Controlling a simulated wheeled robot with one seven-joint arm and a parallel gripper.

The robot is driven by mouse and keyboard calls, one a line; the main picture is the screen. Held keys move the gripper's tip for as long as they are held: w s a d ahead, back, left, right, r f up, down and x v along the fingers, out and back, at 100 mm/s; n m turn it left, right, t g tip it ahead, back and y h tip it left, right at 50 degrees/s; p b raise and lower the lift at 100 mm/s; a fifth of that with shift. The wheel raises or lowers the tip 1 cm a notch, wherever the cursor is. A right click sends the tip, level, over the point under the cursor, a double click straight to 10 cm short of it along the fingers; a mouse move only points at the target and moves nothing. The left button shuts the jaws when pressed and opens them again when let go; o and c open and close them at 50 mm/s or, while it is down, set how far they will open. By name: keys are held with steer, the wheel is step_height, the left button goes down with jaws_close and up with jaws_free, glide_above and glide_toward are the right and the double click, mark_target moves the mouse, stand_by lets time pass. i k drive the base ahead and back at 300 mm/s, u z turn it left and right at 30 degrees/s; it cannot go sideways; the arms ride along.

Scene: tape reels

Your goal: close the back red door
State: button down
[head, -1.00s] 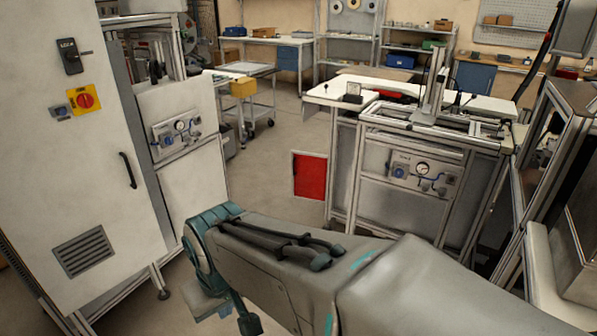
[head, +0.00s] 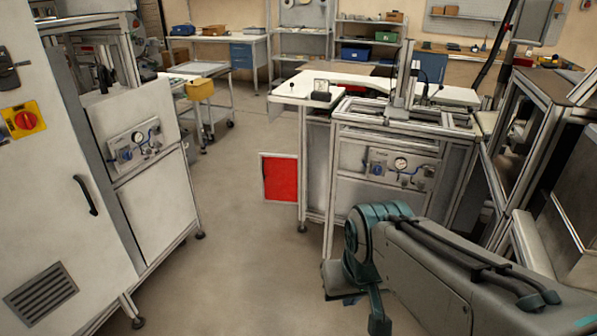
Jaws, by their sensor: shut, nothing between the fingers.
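The red door (head: 280,178) is a small red panel with a pale frame in the head view. It stands out to the left from the lower side of the white-topped workstation (head: 312,170), so it looks open. Its face is turned toward me, and there is a visible gap of floor below it. My arm (head: 420,270) reaches in from the lower right, with a teal joint at its far end, in front of the workstation's lower part. The fingers of my gripper are not visible. Nothing of mine appears to touch the door.
A white cabinet (head: 60,190) with a black handle stands at the left. A wide strip of bare floor (head: 230,245) lies between it and the workstation. A cart (head: 205,100) with a yellow box stands behind. A framed machine (head: 530,150) is at the right.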

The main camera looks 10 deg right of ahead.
mark_target(279, 173)
steer(key=i, duration=1)
steer(key=u, duration=0.35)
steer(key=i, duration=1)
steer(key=u, duration=0.25)
steer(key=i, duration=1.85)
steer(key=z, duration=0.45)
